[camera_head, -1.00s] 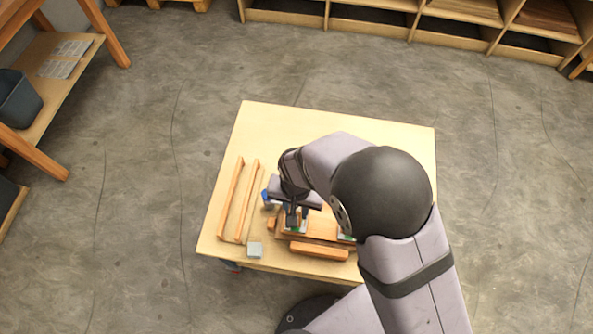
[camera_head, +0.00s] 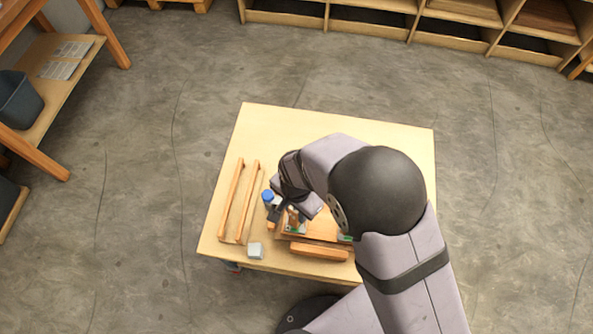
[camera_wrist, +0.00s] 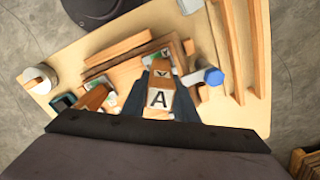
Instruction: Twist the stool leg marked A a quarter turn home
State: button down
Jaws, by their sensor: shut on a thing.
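The gripper (camera_head: 287,214) is partly hidden by my arm in the head view. The wooden stool seat (camera_head: 322,229) lies beneath, with a green and white patch by the leg's foot and another farther along. How the leg sits in its socket is hidden.
Long wooden bars (camera_head: 231,200) lie at the left, a small grey block (camera_head: 255,250) at the front and a wooden bar (camera_head: 320,251) before the seat. The far table (camera_head: 300,122) is clear.

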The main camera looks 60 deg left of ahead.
jog(key=shift+m, duration=0.5)
jog(key=shift+m, duration=1.8)
jog(key=shift+p, duration=0.3)
jog(key=shift+m, duration=1.8)
jog(key=shift+m+p, duration=0.4)
jog(key=shift+m, duration=1.4)
